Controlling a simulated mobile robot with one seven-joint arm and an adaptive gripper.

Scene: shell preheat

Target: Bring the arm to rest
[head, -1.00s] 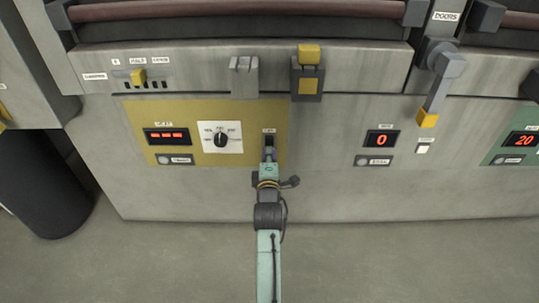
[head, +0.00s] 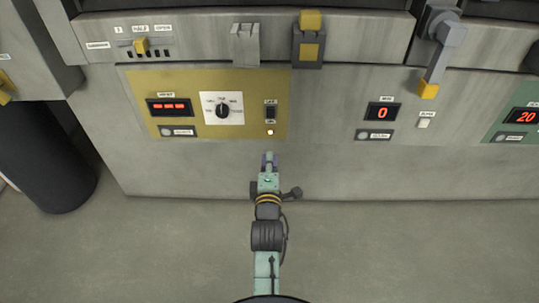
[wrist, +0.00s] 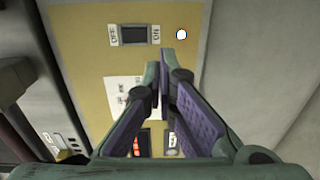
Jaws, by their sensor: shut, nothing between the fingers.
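My gripper (head: 269,160) is in front of the machine's lower panel, just below the yellow control plate (head: 190,84) and apart from it. In the wrist view my gripper (wrist: 166,62) has its two purple-padded fingers brought together at the tips, with nothing between them. A dark rocker switch (head: 270,114) is on the plate above my gripper; in the wrist view the switch (wrist: 134,34) shows OFF and ON labels. A small lamp (head: 270,132) below the switch is lit.
The plate also holds a rotary knob (head: 222,111) and a red display (head: 170,106). A yellow-tipped lever (head: 429,90) hangs down to the right. A dark cylinder (head: 45,160) stands at the left. The floor in front of the machine is clear.

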